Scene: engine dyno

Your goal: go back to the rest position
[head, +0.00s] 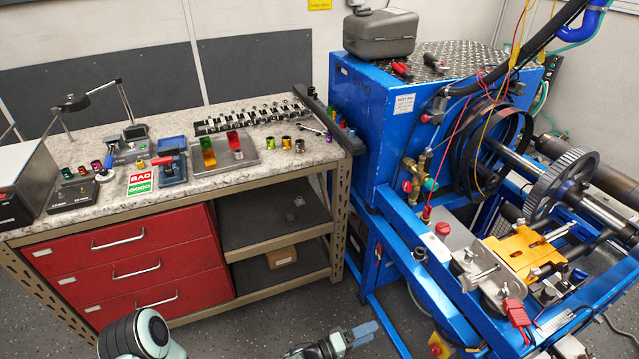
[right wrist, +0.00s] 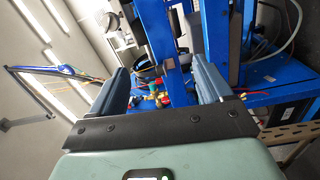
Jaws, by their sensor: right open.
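My right gripper (head: 361,333) shows at the bottom of the head view, over the floor in front of the bench and left of the blue dyno frame. In the right wrist view its two blue fingers stand wide apart, and the gripper (right wrist: 164,84) is open with nothing held between them. Blue frame parts show beyond the fingers in that view. A pale green and black link of my own arm shows at the bottom left of the head view. My left gripper is not in view.
A workbench (head: 245,176) with red drawers (head: 140,265) stands at the left, with sockets, coloured cups and tools on top. The blue dyno stand (head: 375,130) with shafts, a gear (head: 562,185) and hanging cables fills the right. Grey floor (head: 240,330) is clear in front of the bench.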

